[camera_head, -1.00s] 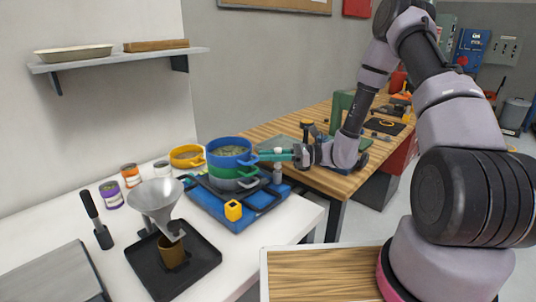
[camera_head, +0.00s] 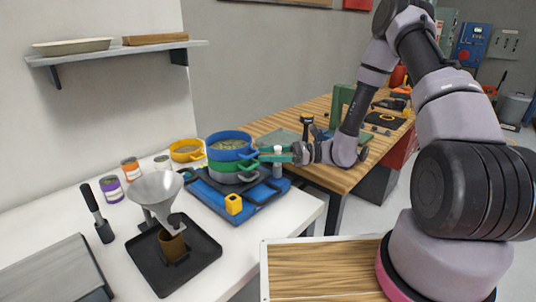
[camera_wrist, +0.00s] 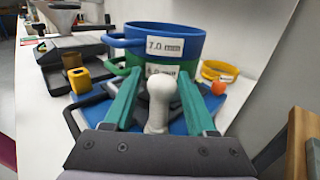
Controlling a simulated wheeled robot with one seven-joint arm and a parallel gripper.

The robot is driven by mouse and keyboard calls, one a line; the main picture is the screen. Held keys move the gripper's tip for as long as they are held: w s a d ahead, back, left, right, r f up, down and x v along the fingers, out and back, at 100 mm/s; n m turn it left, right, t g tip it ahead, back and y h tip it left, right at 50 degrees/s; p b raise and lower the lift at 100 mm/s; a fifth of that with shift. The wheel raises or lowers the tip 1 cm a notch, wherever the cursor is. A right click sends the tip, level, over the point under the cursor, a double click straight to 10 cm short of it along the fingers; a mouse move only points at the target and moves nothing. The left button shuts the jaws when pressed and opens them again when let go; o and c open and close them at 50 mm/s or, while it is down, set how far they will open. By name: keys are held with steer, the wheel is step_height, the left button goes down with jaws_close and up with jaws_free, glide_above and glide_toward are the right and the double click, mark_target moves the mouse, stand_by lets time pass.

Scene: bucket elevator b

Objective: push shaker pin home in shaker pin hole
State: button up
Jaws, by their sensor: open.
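A pale grey pin with a rounded head, which I take for the shaker pin (camera_wrist: 158,105), stands upright at the edge of the blue shaker base (camera_head: 250,208). It also shows in the head view (camera_head: 278,155). My gripper (camera_wrist: 159,88) is open, with one green finger on each side of the pin; I cannot tell whether either touches it. My gripper (camera_head: 268,153) reaches in from the right in the head view. A stack of blue, green and grey sieves (camera_head: 230,153) stands on the shaker beyond the fingertips. The pin hole is hidden from view.
A yellow block (camera_head: 233,204) sits at the shaker's front. A yellow sieve (camera_head: 186,151) and several small jars are behind. A metal funnel (camera_head: 156,190) stands over a black tray (camera_head: 198,262) at the left. A wooden workbench (camera_head: 325,125) lies behind my gripper.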

steer(key=d, duration=1)
steer(key=shift+d, duration=0.4)
steer(key=shift+r, duration=0.15)
steer(key=s+d+r+n+t+h, duration=0.2)
steer(key=s+d+r+n+h, duration=0.1)
steer(key=r, duration=0.7)
steer(key=s+d+r+n+t+h, duration=0.2)
steer(key=s+d+r+n+h, duration=0.2)
steer(key=s+r, duration=0.5)
steer(key=s+d+r+n+t+h, duration=0.3)
steer(key=r+h, duration=0.6)
steer(key=r, duration=0.3)
steer(key=s+d+n, duration=0.1)
steer(key=s+n, duration=0.1)
steer(key=n, duration=0.1)
steer(key=shift+s+n, duration=0.4)
